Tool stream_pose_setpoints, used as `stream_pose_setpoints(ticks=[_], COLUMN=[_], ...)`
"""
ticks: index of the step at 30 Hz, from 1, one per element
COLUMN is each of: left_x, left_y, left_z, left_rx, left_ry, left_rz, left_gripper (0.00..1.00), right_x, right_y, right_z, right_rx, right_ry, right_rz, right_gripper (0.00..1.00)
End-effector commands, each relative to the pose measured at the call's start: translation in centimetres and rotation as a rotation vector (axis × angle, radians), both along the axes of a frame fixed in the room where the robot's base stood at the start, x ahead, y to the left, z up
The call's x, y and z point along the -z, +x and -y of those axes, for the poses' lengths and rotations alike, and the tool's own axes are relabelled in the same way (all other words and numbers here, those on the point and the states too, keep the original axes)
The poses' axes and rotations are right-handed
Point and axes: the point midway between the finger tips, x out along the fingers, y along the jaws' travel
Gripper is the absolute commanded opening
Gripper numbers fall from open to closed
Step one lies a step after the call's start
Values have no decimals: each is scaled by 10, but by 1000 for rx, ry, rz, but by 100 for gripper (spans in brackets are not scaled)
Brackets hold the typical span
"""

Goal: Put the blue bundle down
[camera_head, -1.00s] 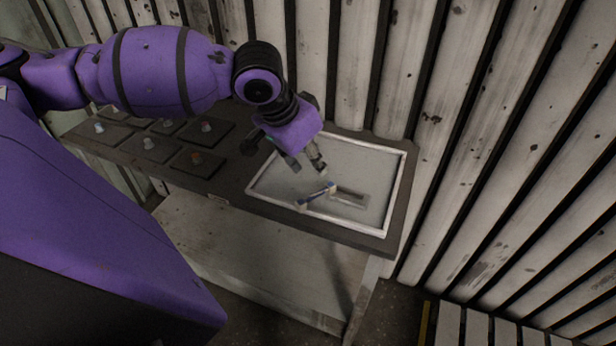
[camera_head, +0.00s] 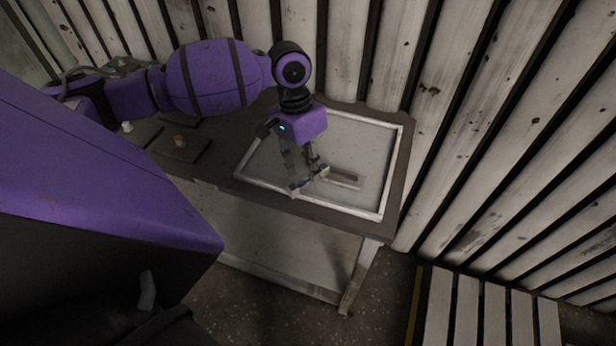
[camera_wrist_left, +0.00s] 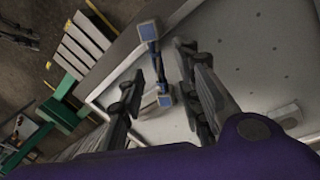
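The blue bundle (camera_head: 322,172) is a thin bar with pale, blue-edged ends. It lies at the front of a white-rimmed grey tray (camera_head: 375,213), with its near end at the front rim. In the left wrist view the bundle (camera_wrist_left: 160,74) runs between the two fingers of my left gripper (camera_wrist_left: 160,62). Gaps show between it and the fingers, so the gripper looks open. In the head view my left gripper (camera_head: 303,172) points down over the bundle, its fingers partly hiding it. Whether a finger touches the bundle is unclear. My right gripper is out of view.
A flat grey piece (camera_head: 343,180) lies in the tray just right of the bundle. Dark plates with small knobs (camera_head: 180,141) sit on the bench to the left. A ribbed wall (camera_head: 480,130) stands close behind and right. The tray's right part is clear.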

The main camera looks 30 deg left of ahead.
Motion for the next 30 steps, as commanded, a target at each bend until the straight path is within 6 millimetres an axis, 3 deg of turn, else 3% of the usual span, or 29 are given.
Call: stream_pose_setpoints(ticks=[4, 11, 19, 30], left_x=[20, 24, 23, 22], left_y=[-2, -2, -2, -2], left_z=[5, 5, 5, 5], left_rx=[0, 1, 1, 0], left_ry=[-1, 1, 1, 0], left_rz=[1, 3, 3, 3], left_gripper=[32, 32, 0, 0], right_x=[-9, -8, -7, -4], right_y=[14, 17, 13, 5], right_z=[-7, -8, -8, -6], right_rx=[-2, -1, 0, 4], right_ry=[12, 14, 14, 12], right_rz=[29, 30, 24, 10], right_gripper=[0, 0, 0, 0])
